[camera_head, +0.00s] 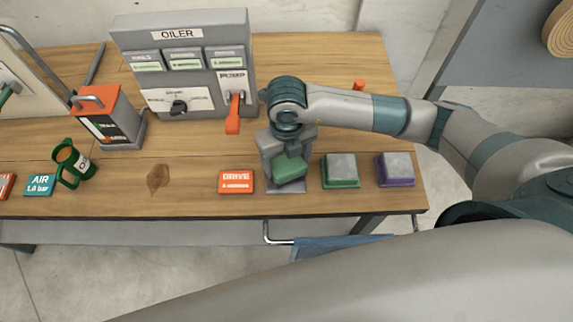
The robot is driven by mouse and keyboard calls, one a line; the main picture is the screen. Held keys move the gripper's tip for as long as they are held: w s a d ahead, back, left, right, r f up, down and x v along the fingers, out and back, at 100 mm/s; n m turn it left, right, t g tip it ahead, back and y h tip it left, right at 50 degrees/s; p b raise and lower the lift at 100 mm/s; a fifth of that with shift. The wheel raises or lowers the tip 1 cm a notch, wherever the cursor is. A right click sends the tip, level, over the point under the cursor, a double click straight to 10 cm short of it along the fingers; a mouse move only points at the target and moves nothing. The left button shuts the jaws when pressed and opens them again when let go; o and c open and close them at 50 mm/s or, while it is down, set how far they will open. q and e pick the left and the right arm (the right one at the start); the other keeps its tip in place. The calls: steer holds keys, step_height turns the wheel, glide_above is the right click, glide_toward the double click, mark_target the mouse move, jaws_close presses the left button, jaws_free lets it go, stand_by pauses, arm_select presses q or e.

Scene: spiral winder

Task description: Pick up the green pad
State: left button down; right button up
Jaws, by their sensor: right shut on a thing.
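The green pad (290,170) is under my right gripper (288,155), over a grey plate (287,188) near the front edge of the wooden table. My right gripper points down and is shut on the green pad. The gripper hides the pad's upper back part, and I cannot tell whether the pad touches the plate. My left gripper is not in view.
To the right stand a grey-topped block with a green base (341,170) and one with a purple base (395,169). An orange DRIVE card (236,181) lies to the left. The OILER panel (180,65) with its orange pump lever (233,113) stands behind.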

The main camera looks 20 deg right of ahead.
steer(key=shift+s+r+b, duration=0.15)
steer(key=shift+r+b, duration=0.15)
steer(key=shift+r, duration=0.25)
steer(key=shift+s+r+b, duration=0.15)
steer(key=shift+r+b, duration=0.1)
steer(key=shift+r, duration=0.3)
steer(key=s+d+r+p, duration=0.2)
steer(key=s+r+p, duration=0.2)
steer(key=s+r, duration=0.3)
steer(key=shift+s, duration=1.95)
steer(key=shift+d+f, duration=0.1)
steer(key=o, duration=0.5)
steer(key=shift+c, duration=1.4)
